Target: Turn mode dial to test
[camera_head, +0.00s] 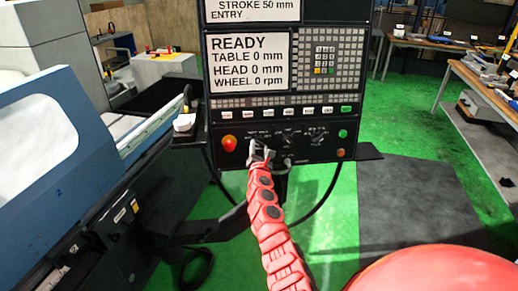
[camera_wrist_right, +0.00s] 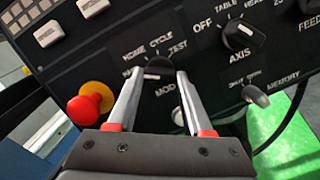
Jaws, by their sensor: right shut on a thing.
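The mode dial (camera_wrist_right: 152,74) is a dark knob with a light edge on the black control panel. The labels around it include CYCLE and TEST, with TEST at its upper right. My right gripper (camera_wrist_right: 159,72) has its fingers on either side of this dial and is shut on it. Which label the dial points to is hard to tell. In the head view the right gripper (camera_head: 262,150) is at the lower left of the panel and covers most of the dial. My left gripper is not in view.
A red emergency button (camera_wrist_right: 90,103) with a yellow base is close left of the gripper. The AXIS dial (camera_wrist_right: 243,35) is to the right, with a grey lever switch (camera_wrist_right: 256,95) below it. The screen (camera_head: 248,61) above reads READY.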

